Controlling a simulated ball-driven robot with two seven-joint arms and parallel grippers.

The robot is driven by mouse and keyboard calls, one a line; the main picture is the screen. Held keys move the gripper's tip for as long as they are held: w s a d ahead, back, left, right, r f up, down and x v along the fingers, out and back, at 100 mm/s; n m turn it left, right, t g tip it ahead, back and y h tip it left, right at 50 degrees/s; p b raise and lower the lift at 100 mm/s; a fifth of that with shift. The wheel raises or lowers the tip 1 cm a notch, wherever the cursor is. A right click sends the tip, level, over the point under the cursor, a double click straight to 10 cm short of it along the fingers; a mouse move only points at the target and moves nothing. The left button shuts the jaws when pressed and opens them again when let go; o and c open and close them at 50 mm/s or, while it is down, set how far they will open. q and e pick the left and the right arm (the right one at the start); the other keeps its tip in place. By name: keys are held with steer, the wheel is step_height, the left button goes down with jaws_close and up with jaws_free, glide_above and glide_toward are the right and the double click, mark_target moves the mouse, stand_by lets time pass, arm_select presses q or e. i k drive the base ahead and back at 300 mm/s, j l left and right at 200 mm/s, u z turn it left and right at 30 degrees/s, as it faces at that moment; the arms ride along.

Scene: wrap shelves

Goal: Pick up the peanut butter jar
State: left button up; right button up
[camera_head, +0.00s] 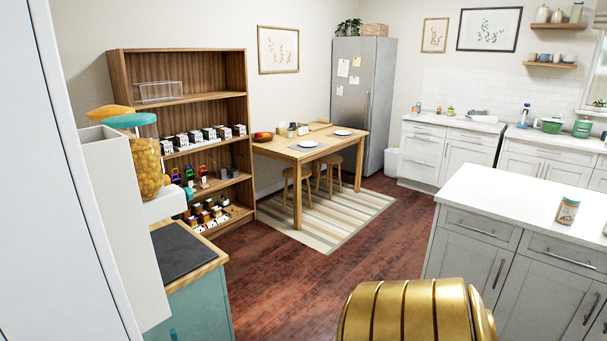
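Neither of my grippers can be made out in the head view, so nothing is seen touching this jar.
The white island counter (505,205) is mostly bare around the jar. A clear jar (146,170) with a teal lid is close at left. A tall wooden shelf (180,60) holds several small goods. A dining table (310,148) with stools stands beyond open wooden floor.

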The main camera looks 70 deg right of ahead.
mark_target(567, 212)
steer(key=i+l+z, duration=0.1)
steer(key=z, duration=1.65)
steer(key=i+j, duration=0.05)
